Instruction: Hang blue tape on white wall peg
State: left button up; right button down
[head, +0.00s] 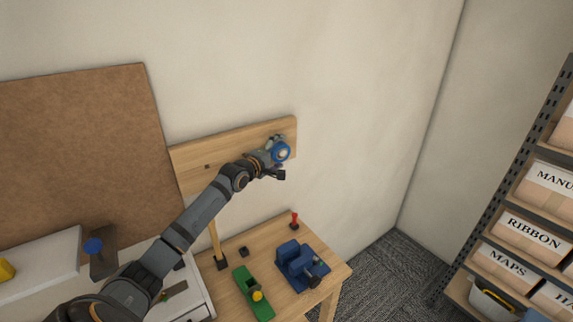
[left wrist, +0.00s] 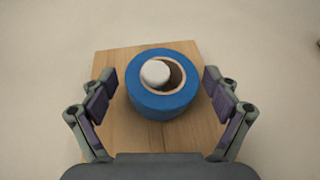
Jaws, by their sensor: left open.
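The blue tape (left wrist: 163,104) is a ring with a tan core, in front of the wooden wall board (left wrist: 120,68). The white peg (left wrist: 155,73) shows inside its hole, toward the upper left, so the tape is around the peg. In the head view the tape (head: 282,151) is at the right end of the board (head: 205,178). My left gripper (head: 279,157) is at the tape. Its fingers are open on either side of the ring, with a gap on each side in the left wrist view. The peg's base is hidden behind the tape. My right gripper is not in view.
Below the board, a wooden table (head: 268,238) holds a blue vise (head: 298,264), a green tool (head: 253,293) and a small red-topped item (head: 294,221). A brown corkboard (head: 85,150) is on the left wall. Shelves with labelled boxes (head: 532,232) stand at the right.

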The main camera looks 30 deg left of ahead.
pick_arm(q)
jog(key=s+d+b, duration=0.4)
jog(key=s+d, duration=0.1)
jog(key=d, duration=0.6)
jog(key=w+d+f+n+g+h, duration=0.1)
jog(key=w+d+f+n, duration=0.1)
jog(key=f+n, duration=0.5)
jog(key=w+d+f+n+g+h+p, duration=0.1)
jog(key=d+f+n, duration=0.3)
jog(key=f, duration=1.4)
jog(key=w+n+g+h, duration=0.1)
jog(key=n, duration=0.3)
jog(key=shift+d+g+p, duration=0.3)
jog(key=shift+d, duration=0.05)
jog(key=shift+s, duration=0.1)
